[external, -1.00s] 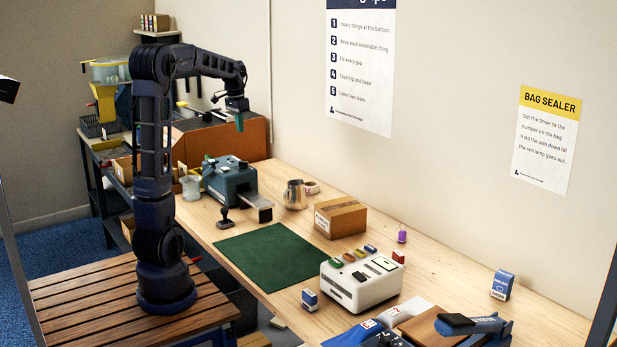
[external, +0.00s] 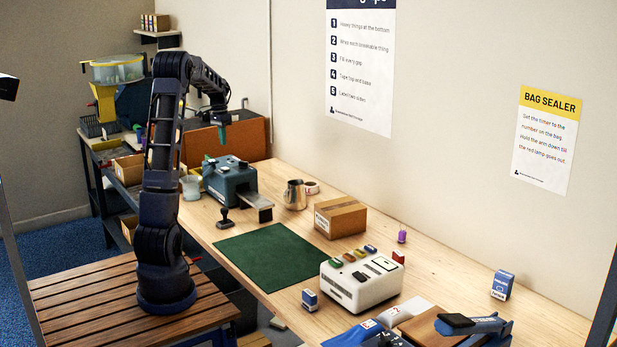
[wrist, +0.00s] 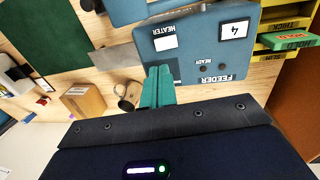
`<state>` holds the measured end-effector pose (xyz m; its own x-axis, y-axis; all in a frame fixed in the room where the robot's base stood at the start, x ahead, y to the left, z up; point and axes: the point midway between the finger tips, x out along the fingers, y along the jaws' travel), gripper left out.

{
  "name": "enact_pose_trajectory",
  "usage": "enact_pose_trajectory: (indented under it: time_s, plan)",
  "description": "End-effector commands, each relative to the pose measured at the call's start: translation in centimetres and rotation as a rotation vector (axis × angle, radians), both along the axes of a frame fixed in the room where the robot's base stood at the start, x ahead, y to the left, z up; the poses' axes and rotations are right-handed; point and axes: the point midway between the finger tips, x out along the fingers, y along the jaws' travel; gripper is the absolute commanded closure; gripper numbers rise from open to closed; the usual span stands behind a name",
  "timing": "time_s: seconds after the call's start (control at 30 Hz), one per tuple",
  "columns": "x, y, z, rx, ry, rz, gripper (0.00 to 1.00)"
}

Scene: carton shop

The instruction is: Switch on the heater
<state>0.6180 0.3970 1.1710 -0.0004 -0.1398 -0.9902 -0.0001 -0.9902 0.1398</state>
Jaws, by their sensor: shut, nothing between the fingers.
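The blue-grey machine (external: 232,181) stands at the far end of the bench. In the wrist view its top panel (wrist: 205,60) appears upside down, with HEATER, READY and FEEDER lettering. A white rectangle (wrist: 165,43) sits beside the HEATER word; whether it is a switch or a window, I cannot tell. A white plate (wrist: 235,30) reads 4. My gripper (wrist: 158,88) has green fingers, shut and empty, pointing at the panel near the HEATER side. In the external view my gripper (external: 222,134) hangs above the machine, apart from it. The fingers hide part of the panel.
A metal jug (external: 294,195) and a carton (external: 340,217) stand right of the machine. A dark stamp-like object (external: 225,217) is in front of it. A green mat (external: 263,255) lies on the bench.

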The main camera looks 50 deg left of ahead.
Motion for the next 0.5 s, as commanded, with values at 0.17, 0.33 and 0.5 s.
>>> enact_pose_trajectory:
  time_s: [0.17,0.33,0.5]
  plan:
    - [0.0,-0.5,-3.2,-0.001,0.001,0.000,1.00]
    - [0.0,-0.9,-6.1,-0.002,0.001,0.000,1.00]
    - [0.0,-1.2,-8.3,0.000,0.000,0.001,1.00]
